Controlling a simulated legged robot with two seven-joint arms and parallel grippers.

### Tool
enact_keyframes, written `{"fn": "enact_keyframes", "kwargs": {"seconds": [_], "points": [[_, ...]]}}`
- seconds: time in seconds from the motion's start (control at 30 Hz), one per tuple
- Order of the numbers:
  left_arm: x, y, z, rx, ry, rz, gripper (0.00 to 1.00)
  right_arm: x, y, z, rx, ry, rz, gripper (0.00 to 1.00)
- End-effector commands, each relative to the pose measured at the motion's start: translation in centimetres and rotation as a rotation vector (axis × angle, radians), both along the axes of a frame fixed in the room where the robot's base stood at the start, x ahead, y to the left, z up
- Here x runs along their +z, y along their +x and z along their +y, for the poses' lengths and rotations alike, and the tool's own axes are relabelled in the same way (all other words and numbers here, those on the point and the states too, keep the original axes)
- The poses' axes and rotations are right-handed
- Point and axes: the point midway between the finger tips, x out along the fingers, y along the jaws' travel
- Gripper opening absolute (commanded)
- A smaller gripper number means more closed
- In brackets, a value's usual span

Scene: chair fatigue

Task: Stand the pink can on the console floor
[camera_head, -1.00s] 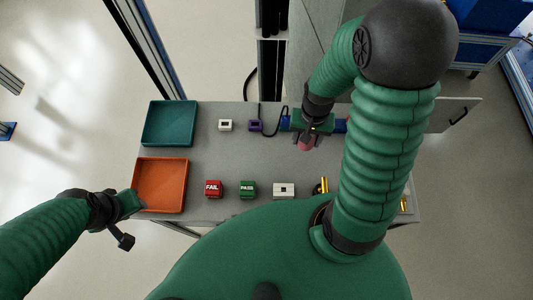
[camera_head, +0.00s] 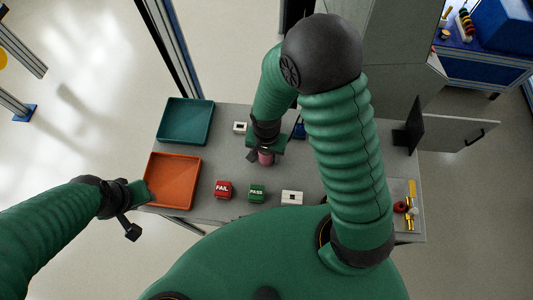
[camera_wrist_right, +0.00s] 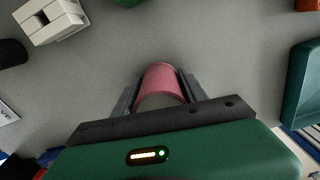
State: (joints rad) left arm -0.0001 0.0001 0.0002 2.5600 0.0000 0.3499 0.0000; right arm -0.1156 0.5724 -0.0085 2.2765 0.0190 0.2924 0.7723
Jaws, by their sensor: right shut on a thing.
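The pink can (camera_head: 265,157) is in my right gripper (camera_head: 263,158), above the middle of the grey console floor (camera_head: 230,160). In the right wrist view the pink can (camera_wrist_right: 160,82) sits between the two dark fingers, which are shut on its sides. I cannot tell whether its base touches the surface. My left gripper (camera_head: 130,212) is at the left, near the front left corner of the orange tray, and whether its jaws are open or shut is unclear.
A teal tray (camera_head: 185,121) and an orange tray (camera_head: 172,181) stand at the left. A red FAIL block (camera_head: 223,190), a green PASS block (camera_head: 257,193) and a white block (camera_head: 292,198) line the front. Another white block (camera_head: 239,128) is behind. Small parts lie at the right.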

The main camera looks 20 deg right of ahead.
Motion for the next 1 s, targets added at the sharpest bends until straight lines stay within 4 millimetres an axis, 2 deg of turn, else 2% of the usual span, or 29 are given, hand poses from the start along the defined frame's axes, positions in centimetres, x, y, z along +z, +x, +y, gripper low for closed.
{"fn": "enact_keyframes", "kwargs": {"seconds": [0.13, 0.17, 0.3, 0.67, 0.77, 1.0], "points": [[-0.2, 0.0, 0.0, 0.0, 0.0, 0.0, 0.36, -0.2, 0.0, 0.0, 0.001, 0.0, 0.0, 0.0], [-0.1, 0.0, 0.0, 0.0, 0.0, 0.0, 0.36, -0.2, 0.0, 0.0, 0.0, 0.0, 0.0, 0.53], [-0.1, 0.0, 0.0, 0.0, 0.0, 0.0, 0.36, -0.2, 0.0, 0.0, 0.001, 0.0, 0.0, 0.71], [0.1, 0.0, 0.0, 0.0, 0.0, 0.0, 0.36, 0.4, 0.0, 0.0, 0.001, -0.001, -0.001, 0.72], [0.3, 0.0, 0.0, 0.0, 0.0, 0.0, 0.36, 2.0, 0.1, 0.0, 0.001, 0.0, -0.004, 0.72], [1.1, 0.0, 0.0, 0.0, 0.0, 0.0, 0.36, 8.3, 0.2, 0.0, 0.002, 0.001, -0.007, 0.72]]}}
